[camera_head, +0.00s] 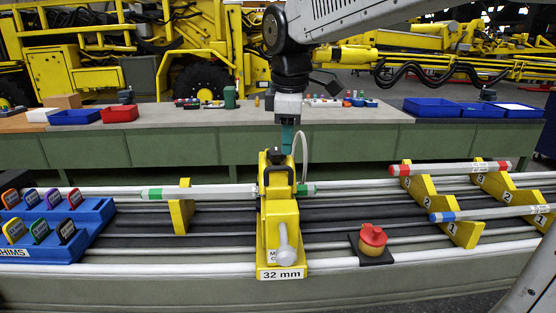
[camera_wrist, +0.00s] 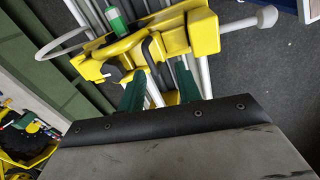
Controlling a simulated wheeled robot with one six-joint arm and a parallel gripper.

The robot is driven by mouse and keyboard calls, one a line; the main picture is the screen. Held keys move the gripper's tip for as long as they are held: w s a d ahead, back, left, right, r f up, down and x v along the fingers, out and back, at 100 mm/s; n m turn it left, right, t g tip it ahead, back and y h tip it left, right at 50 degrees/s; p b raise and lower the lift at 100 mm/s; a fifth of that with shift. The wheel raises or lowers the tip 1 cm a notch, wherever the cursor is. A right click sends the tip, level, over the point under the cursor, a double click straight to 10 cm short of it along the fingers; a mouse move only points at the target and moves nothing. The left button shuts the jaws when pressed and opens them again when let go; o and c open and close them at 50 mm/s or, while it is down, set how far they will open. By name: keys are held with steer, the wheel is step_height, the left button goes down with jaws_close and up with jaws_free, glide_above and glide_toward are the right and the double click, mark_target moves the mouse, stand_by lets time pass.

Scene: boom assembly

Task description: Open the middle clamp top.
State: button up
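The yellow middle clamp (camera_head: 279,228) stands on the rails with a "32 mm" label on its front. Its yellow top carries a black handle (camera_head: 276,158) and appears down over a grey tube (camera_head: 210,192) with green bands. A white ball-ended lever (camera_head: 284,250) is on its front. My gripper (camera_head: 288,150) points down just above and behind the clamp top. In the wrist view its two dark green fingers (camera_wrist: 160,74) are apart, with the black handle (camera_wrist: 154,50) showing between them. I cannot tell whether they touch it; they do not appear closed on it.
A thin white hoop (camera_head: 305,148) rises beside my gripper on the right. A blue shims tray (camera_head: 45,240) stands left. A red knob (camera_head: 373,238) sits right of the clamp. Yellow numbered racks (camera_head: 455,227) hold tubes farther right. A grey workbench (camera_head: 175,120) stands behind.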

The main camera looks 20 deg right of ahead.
mark_target(279, 168)
steer(key=shift+n, duration=0.8)
steer(key=w+f, duration=0.1)
steer(key=f, duration=0.1)
steer(key=w+f, duration=0.1)
steer(key=f, duration=0.2)
steer(key=w+f, duration=0.2)
steer(key=shift+w+a+f, duration=0.1)
steer(key=shift+f, duration=0.1)
jaws_close()
